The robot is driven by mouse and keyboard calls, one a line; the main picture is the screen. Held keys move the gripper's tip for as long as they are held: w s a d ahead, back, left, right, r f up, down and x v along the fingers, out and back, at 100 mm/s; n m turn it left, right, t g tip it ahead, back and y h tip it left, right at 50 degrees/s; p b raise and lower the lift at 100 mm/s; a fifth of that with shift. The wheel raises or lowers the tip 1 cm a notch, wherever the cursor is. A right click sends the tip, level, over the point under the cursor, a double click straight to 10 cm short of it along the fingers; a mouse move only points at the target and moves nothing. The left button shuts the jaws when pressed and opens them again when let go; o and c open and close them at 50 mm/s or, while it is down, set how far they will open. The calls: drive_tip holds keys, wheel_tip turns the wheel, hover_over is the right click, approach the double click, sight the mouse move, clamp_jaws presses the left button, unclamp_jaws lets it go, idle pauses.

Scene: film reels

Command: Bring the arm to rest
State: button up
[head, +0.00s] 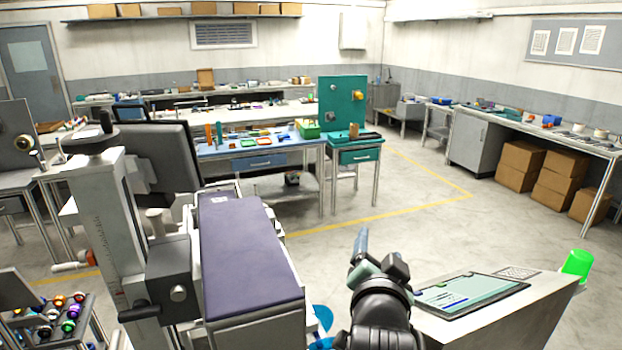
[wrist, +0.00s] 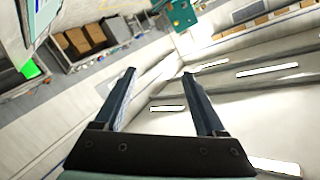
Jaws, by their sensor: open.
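My gripper (head: 362,245) stands raised at the lower middle of the head view, at the end of my black arm. It points up and away, clear of the bench and the tables. In the wrist view my gripper (wrist: 158,72) has its two dark fingers spread apart with nothing between them. Past the fingers the wrist view shows the room tilted, with walls and ceiling lights. No film reel can be made out near my gripper.
A console with a dark-framed panel (head: 470,296) stands close to the right of my arm. A green bin (head: 577,264) is behind it. A purple-topped bench (head: 245,250) with a grey column stands to the left. Open floor (head: 400,225) lies beyond.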

drive_tip(key=s+a+r+n+t, duration=0.2)
drive_tip(key=s+a+r+t, duration=0.1)
drive_tip(key=r, duration=0.6)
drive_tip(key=s+a+r+n+t, duration=0.2)
drive_tip(key=s+a+r+t, duration=0.1)
drive_tip(key=r, duration=0.7)
drive_tip(key=s+a+r+n+t+y, duration=0.1)
drive_tip(key=s+a+r+n+t, duration=0.1)
drive_tip(key=s+r, duration=0.5)
drive_tip(key=s+a+r+n+t+y, duration=0.2)
drive_tip(key=s+a+r+n+t, duration=0.1)
drive_tip(key=s+r, duration=0.4)
drive_tip(key=shift+s+r+t+b, duration=0.15)
drive_tip(key=shift+s+t+b, duration=0.25)
drive_tip(key=shift+s, duration=0.05)
